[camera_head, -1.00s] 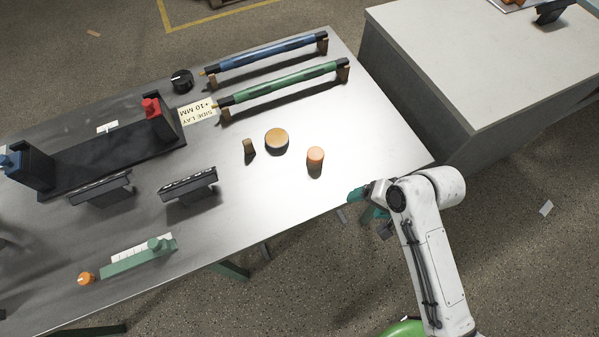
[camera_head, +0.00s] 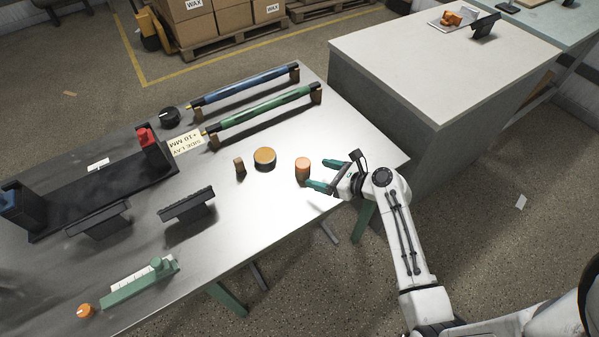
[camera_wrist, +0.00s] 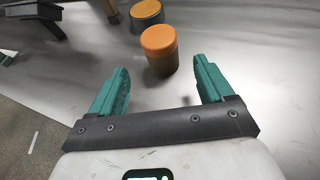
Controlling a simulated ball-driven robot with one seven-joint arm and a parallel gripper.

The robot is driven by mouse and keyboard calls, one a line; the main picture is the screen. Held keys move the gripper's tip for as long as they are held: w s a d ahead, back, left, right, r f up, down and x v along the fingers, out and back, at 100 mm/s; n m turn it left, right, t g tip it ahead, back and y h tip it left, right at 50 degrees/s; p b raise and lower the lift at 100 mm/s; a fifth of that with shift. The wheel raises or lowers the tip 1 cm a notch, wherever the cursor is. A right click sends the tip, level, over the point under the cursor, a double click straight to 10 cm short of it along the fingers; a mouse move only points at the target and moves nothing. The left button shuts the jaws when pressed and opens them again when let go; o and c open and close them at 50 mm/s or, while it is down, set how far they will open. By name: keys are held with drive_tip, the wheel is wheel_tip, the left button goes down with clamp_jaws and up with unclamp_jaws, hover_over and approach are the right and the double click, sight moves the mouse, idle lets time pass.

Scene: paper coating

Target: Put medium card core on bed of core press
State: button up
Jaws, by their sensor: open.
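An orange-topped cylinder (camera_head: 302,169) stands upright on the metal table. A wider, lower yellow-topped round piece (camera_head: 264,159) and a small narrow brown piece (camera_head: 239,165) stand to its left. I cannot tell for sure which is the medium card core. My gripper (camera_head: 318,174) is open and empty beside the orange-topped cylinder, its green fingers pointing at it. In the wrist view the cylinder (camera_wrist: 160,52) stands just beyond the gap between the fingertips (camera_wrist: 161,72). A long black device with red and blue ends (camera_head: 100,185), perhaps the core press, lies at the left.
Blue (camera_head: 245,88) and green (camera_head: 262,112) rollers rest on stands at the table's back. Black angled stands (camera_head: 187,205) and a green device (camera_head: 140,283) occupy the left and front. A grey-white counter (camera_head: 430,70) stands behind right. Table around the cylinders is clear.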

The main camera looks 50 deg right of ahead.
sight(309, 171)
drive_tip(key=shift+f+x, duration=0.2)
drive_tip(key=shift+x, duration=3.7)
drive_tip(key=shift+s, duration=0.1)
drive_tip(key=shift+c, duration=0.4)
drive_tip(key=c, duration=1)
drive_tip(key=shift+r, duration=0.1)
